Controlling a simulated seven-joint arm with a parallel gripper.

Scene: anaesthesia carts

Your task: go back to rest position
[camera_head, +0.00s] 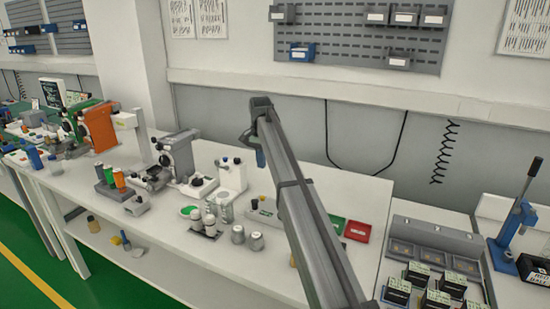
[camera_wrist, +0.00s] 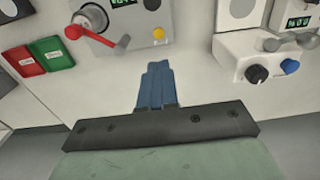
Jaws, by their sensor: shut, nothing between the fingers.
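My gripper (camera_wrist: 156,85) shows in the wrist view as two blue fingers pressed together, with nothing between them. It points toward the white bench top and the devices on it. In the head view my grey arm reaches up from the lower middle, and a small blue part of my gripper (camera_head: 260,158) shows near its upper end. The gripper is above the bench and looks apart from everything on it.
The white bench (camera_head: 205,258) holds cups, bottles and machines. Red (camera_head: 357,231) and green trays lie right of my arm. A box with a red lever (camera_wrist: 90,20) is in the wrist view.

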